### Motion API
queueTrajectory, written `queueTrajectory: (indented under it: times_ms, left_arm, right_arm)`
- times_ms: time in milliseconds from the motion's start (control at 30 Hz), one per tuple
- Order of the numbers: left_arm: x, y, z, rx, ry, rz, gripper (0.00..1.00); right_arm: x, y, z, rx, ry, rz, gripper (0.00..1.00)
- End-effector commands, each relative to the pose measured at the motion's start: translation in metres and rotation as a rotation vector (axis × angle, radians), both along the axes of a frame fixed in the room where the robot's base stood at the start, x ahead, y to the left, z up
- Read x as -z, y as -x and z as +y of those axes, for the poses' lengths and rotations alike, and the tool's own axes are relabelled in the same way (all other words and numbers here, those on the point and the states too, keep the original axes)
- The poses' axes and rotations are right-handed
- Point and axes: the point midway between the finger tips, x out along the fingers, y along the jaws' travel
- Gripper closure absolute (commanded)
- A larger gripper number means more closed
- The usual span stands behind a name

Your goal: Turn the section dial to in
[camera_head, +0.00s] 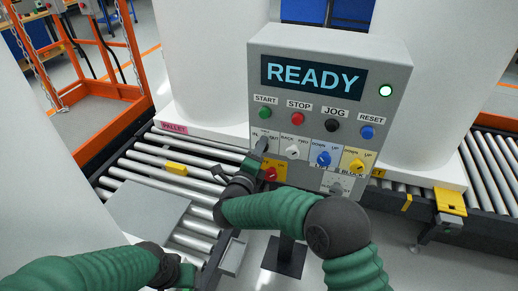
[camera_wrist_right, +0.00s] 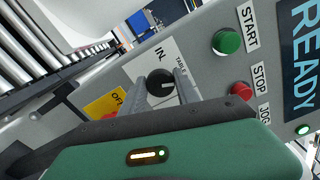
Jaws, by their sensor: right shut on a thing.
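The control panel (camera_head: 330,75) stands upright ahead, its screen reading READY. The section dial is a black knob (camera_wrist_right: 160,82) on a white plate marked IN and TABLE in the right wrist view. In the head view its plate (camera_head: 272,143) shows IN and OUT, with the knob mostly hidden. My right gripper (camera_wrist_right: 166,88) is shut on the knob, one finger on each side. It also shows in the head view (camera_head: 262,146). Where the dial points is unclear. My left gripper (camera_head: 186,273) is low at the left; its fingers cannot be made out.
Buttons START (camera_head: 265,113), STOP (camera_head: 297,119), JOG (camera_head: 332,125) and RESET (camera_head: 367,132) sit above the dials. Right of the dial are white, blue (camera_head: 323,158) and yellow (camera_head: 356,165) knobs. A red knob (camera_head: 271,173) is close below my right gripper. Roller conveyors run behind.

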Motion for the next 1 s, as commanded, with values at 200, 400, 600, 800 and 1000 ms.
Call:
queueTrajectory:
  times_ms: [200,400,600,800,1000]
  left_arm:
    - [-0.005,0.0,0.0,0.0,0.0,0.0,0.41]
    - [-0.012,0.0,0.0,0.0,0.0,0.0,0.41]
    - [-0.02,0.0,0.0,0.0,0.0,0.0,0.41]
    - [-0.03,0.0,0.0,0.0,0.0,0.0,0.41]
    - [-0.04,0.0,0.0,0.0,0.0,0.0,0.41]
  right_arm:
    - [0.007,0.001,-0.002,0.003,0.193,0.079,1.0]
    - [0.006,0.001,-0.002,0.004,0.374,0.136,1.0]
    - [0.005,0.001,-0.003,0.003,0.554,0.194,1.0]
    - [0.005,0.001,-0.003,0.004,0.735,0.253,1.0]
    - [0.003,0.001,-0.003,0.004,0.915,0.31,1.0]
